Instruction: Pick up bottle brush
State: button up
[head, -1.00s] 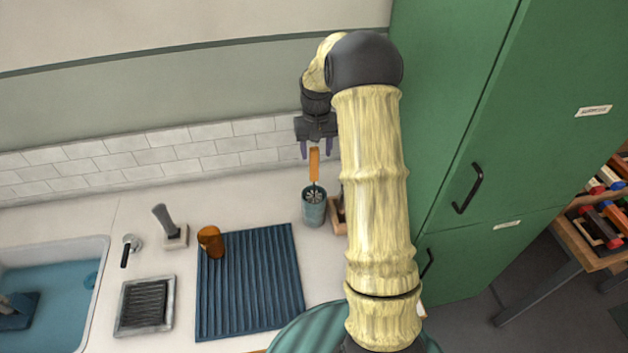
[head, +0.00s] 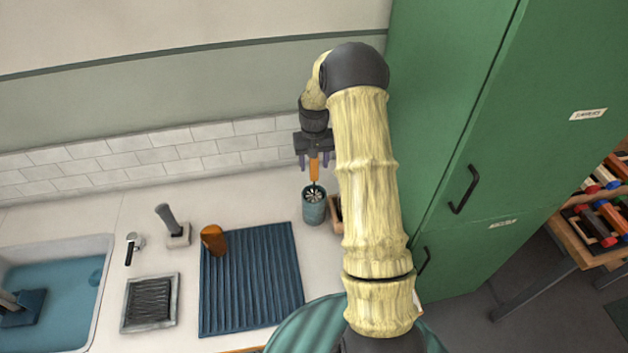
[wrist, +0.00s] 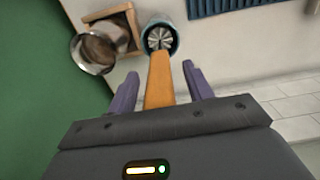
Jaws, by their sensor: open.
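The bottle brush (head: 314,170) stands upright in a blue-grey cup (head: 313,211) on the counter, its orange handle up and its bristle head at the cup's mouth. My gripper (head: 314,163) is open above the cup, with the top of the handle between its purple fingers. In the wrist view the orange handle (wrist: 159,82) runs up between the two fingers (wrist: 160,88), with a gap visible on each side. The bristle head (wrist: 160,38) shows in the cup (wrist: 174,27) beyond. The handle's upper end is hidden by the gripper body.
A wooden box (head: 335,213) stands right of the cup, and the wrist view shows a round glass or metal vessel (wrist: 92,52) by it. A blue ribbed mat (head: 250,285) with an amber cup (head: 214,240) lies left. A green cabinet (head: 470,130) bounds the right.

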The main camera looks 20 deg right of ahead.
jog(key=c, duration=1)
jog(key=shift+r, duration=0.15)
notch_tip(320, 180, up, 18)
jog(key=b, duration=0.4)
jog(key=shift+f, duration=0.2)
